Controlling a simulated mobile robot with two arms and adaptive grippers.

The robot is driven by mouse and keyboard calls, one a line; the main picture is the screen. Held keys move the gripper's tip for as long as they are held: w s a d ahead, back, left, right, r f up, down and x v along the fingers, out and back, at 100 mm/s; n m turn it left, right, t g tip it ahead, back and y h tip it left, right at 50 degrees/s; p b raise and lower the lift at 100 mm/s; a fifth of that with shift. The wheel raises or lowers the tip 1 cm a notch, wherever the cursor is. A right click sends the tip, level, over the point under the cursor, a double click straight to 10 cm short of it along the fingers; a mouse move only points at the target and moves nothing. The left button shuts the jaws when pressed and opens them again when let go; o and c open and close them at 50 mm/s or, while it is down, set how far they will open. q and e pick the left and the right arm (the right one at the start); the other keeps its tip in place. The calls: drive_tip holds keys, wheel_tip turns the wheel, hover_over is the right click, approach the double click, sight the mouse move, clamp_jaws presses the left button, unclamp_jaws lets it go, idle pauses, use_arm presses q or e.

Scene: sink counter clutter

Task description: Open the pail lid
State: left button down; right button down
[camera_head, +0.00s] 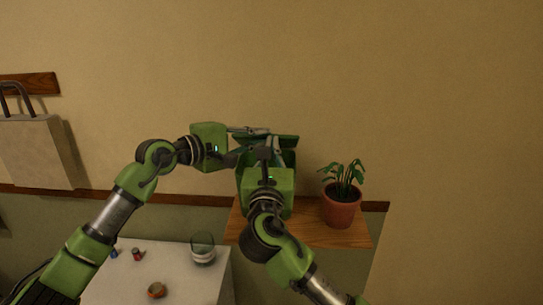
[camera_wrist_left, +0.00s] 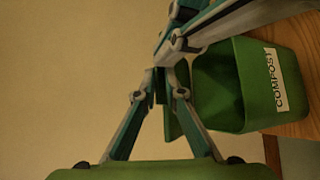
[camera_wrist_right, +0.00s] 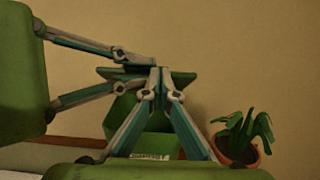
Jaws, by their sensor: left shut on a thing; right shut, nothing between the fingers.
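The green compost pail (camera_wrist_left: 240,120) stands on a wooden shelf, and its white COMPOST label (camera_wrist_left: 276,80) shows in the left wrist view. Its mouth is uncovered and I see the dark inside. The green lid (camera_head: 287,141) is raised at the back of the pail; it also shows in the right wrist view (camera_wrist_right: 184,77). My left gripper (camera_head: 266,131) reaches in from the left and is shut on the lid, though the exact contact is partly hidden. My right gripper (camera_wrist_right: 158,72) is shut and empty, in front of the lid and above the pail's mouth.
A potted plant (camera_head: 341,213) stands on the wooden shelf (camera_head: 325,236) just right of the pail. A white counter (camera_head: 190,284) below left holds a glass (camera_head: 203,250) and small items. A pale bag (camera_head: 32,150) hangs at far left. The wall is close behind.

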use_arm(q)
drive_tip(key=shift+w+a+f, duration=0.15)
drive_tip(key=shift+a, duration=0.05)
drive_tip(key=c, duration=2.3)
unclamp_jaws()
drive_tip(key=shift+f, duration=0.1)
drive_tip(key=shift+w+d+f, duration=0.1)
drive_tip(key=shift+w, duration=0.25)
drive_tip(key=shift+s+r, duration=0.15)
drive_tip(key=shift+r, duration=0.05)
use_arm(e)
drive_tip(key=shift+w+r, duration=0.6)
drive_tip(key=shift+w, duration=0.25)
